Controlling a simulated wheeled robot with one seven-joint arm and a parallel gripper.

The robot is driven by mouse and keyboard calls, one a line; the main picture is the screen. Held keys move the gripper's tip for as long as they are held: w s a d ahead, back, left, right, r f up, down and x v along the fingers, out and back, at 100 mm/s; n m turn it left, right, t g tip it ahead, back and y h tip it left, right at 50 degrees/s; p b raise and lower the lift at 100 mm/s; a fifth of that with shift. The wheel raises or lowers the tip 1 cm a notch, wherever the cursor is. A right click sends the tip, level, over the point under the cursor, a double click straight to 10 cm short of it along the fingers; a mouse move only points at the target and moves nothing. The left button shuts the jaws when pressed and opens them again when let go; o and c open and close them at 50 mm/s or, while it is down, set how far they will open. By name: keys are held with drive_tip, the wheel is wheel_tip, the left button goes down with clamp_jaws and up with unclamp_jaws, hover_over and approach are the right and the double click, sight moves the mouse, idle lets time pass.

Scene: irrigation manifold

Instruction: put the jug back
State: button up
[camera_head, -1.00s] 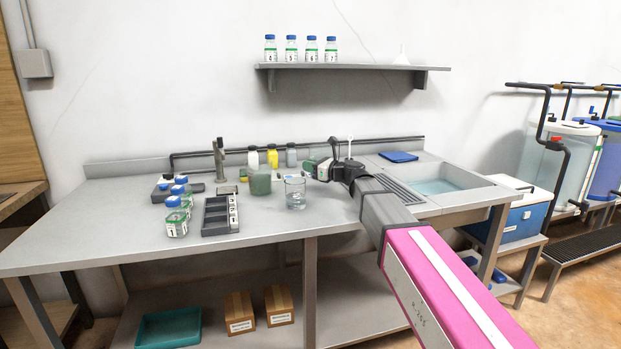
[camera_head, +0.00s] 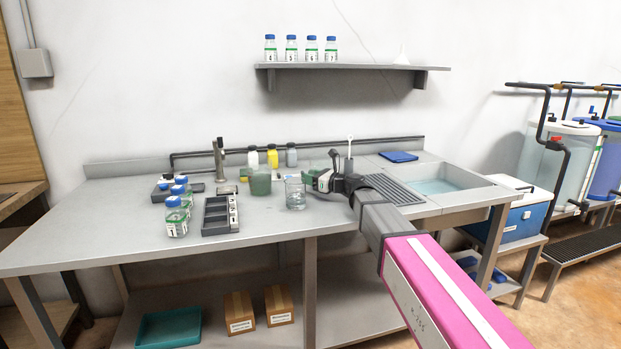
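A clear, jug-like vessel (camera_head: 295,197) stands upright on the grey bench, with what looks like some clear liquid low in it. A larger, dull-green translucent container (camera_head: 260,183) stands just behind it to the left. I cannot tell for sure which of the two is the jug. My gripper (camera_head: 313,181) is low over the bench, at the right side of the clear vessel and very close to it. I cannot tell whether they touch. My fingers are too small and partly hidden to show whether they are open or shut.
Several blue-capped bottles (camera_head: 176,217) and a dark compartment tray (camera_head: 220,228) stand to the left. Small bottles (camera_head: 272,157) and a dark pipe line the back. A sink (camera_head: 440,186) lies right of my arm. The bench front is clear.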

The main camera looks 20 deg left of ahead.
drive_tip(key=shift+r, duration=0.15)
drive_tip(key=v, duration=1.2)
idle(1.1)
